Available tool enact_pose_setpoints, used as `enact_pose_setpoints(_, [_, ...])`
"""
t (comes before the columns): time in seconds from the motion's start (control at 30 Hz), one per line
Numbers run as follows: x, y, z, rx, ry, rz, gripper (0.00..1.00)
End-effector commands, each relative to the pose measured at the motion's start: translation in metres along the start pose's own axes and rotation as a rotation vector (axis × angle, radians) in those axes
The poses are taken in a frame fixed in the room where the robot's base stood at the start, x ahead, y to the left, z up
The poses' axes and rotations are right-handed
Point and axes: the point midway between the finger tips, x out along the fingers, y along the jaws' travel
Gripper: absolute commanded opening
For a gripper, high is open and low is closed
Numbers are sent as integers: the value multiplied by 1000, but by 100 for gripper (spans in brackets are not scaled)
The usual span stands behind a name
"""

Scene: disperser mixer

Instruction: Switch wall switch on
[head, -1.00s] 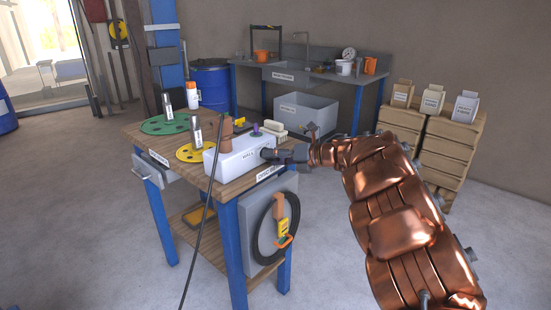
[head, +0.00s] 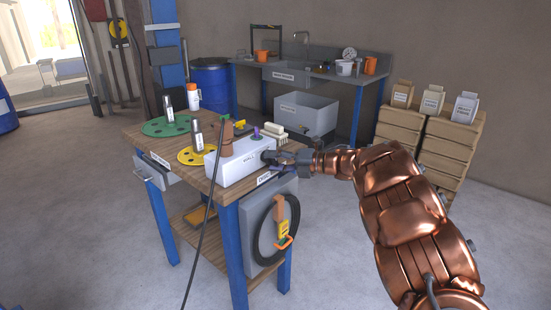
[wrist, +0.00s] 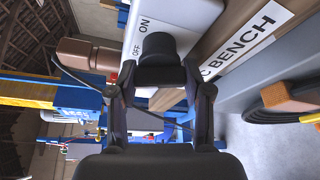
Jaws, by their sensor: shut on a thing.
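The switch is a black knob (wrist: 158,46) on the end of a white box (head: 236,163), which lies on the wooden workbench (head: 178,185). In the wrist view the box (wrist: 178,14) carries the printed words OFF and ON beside the knob. My gripper (wrist: 158,84) is shut on the knob, one dark finger on each side of it. In the head view my gripper (head: 286,157) reaches the box end from the right. The fingers and a dark crosspiece cover the lower part of the knob, and its exact setting cannot be told.
Green (head: 166,127) and yellow (head: 192,156) discs lie on the bench behind the box. A black cable (head: 204,220) hangs in front. A coiled hose (head: 268,250) hangs on the bench side. Floor right of the bench is clear.

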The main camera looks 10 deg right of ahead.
Motion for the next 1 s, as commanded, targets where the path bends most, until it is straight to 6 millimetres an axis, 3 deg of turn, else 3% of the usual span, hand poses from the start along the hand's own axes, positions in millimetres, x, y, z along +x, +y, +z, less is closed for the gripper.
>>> enact_pose_setpoints(1.0, [0, 2, 1, 873, 0, 361, 14])
